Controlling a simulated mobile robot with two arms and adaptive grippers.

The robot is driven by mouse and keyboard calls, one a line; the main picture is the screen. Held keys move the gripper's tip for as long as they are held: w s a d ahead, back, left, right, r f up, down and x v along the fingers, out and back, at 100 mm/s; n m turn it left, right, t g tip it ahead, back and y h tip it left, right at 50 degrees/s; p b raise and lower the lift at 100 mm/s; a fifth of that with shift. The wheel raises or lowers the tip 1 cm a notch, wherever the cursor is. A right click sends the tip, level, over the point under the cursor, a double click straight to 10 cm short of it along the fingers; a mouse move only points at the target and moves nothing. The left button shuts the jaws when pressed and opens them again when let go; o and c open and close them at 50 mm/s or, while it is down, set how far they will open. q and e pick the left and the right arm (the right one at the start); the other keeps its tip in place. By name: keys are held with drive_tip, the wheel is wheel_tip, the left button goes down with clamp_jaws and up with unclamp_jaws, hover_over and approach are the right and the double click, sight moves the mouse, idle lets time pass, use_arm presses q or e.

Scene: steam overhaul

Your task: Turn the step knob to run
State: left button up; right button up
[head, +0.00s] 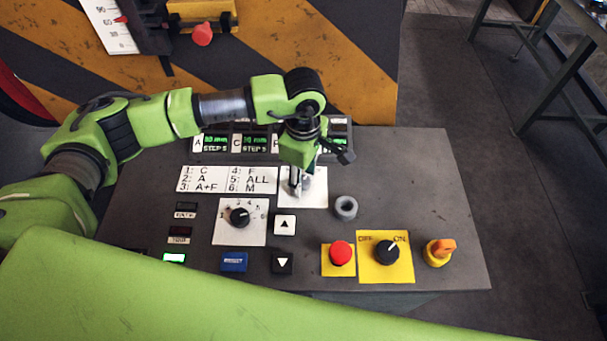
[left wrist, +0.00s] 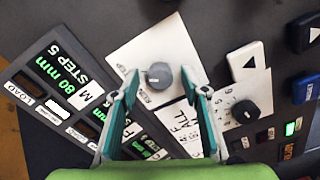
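A grey knob (left wrist: 160,75) on a white plate (left wrist: 182,45) shows in the left wrist view; its small label is too small to read surely. In the head view the plate (head: 316,200) is partly covered by my left gripper (head: 296,190), which points down over it. In the left wrist view my left gripper (left wrist: 158,78) is open, its two fingertips on either side of the grey knob, with a gap on each side. Whether the fingertips are down at knob height, I cannot tell. My right gripper is not in view.
A black numbered selector (head: 240,216), an up button (head: 284,224) and a down button (head: 282,263) are nearby. A grey ring-shaped part (head: 345,208) stands right of the plate. A red button (head: 341,253), an OFF/ON switch (head: 387,252) and an orange knob (head: 440,251) sit front right.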

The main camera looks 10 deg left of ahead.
use_arm(q)
drive_tip(key=c, duration=1)
drive_tip(key=shift+o, duration=0.2)
drive_tip(key=shift+f+n+b, duration=0.15)
drive_tip(key=shift+n+b, duration=0.45)
drive_tip(key=shift+b, duration=0.35)
drive_tip(key=n+b, duration=0.6)
drive_tip(key=shift+b, duration=0.3)
drive_tip(key=n+b, duration=0.2)
drive_tip(key=n, duration=0.1)
drive_tip(key=shift+w+n+b, duration=0.1)
drive_tip(key=shift+n+b, duration=0.7)
drive_tip(key=shift+b, duration=0.05)
drive_tip(key=shift+r, duration=0.2)
